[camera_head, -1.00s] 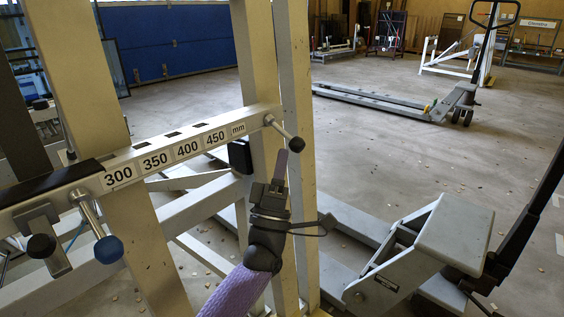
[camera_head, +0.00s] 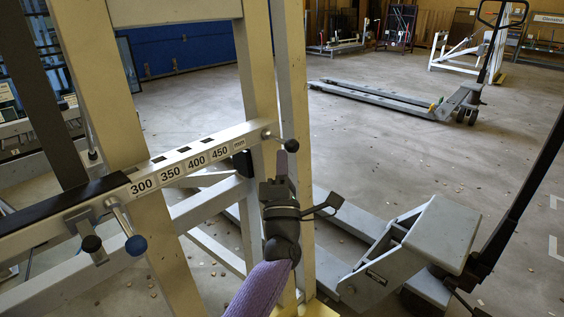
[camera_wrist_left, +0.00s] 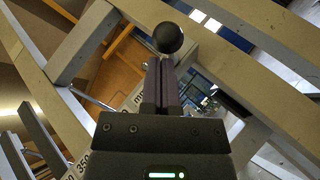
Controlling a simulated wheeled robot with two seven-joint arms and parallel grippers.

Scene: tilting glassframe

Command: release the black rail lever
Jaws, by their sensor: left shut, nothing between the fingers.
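The rail lever with a black ball knob (camera_head: 291,145) sticks out at the right end of the white measuring rail (camera_head: 207,157), next to the upright post. It points right and slightly down. My left gripper (camera_head: 281,158) is shut and empty, upright just below and left of this knob. In the left wrist view the black knob (camera_wrist_left: 168,37) is right beyond the closed fingertips (camera_wrist_left: 161,66). I cannot tell whether they touch. My right gripper is out of view.
The frame's post (camera_head: 292,80) stands close behind my left gripper. A grey pallet truck (camera_head: 440,235) stands at right.

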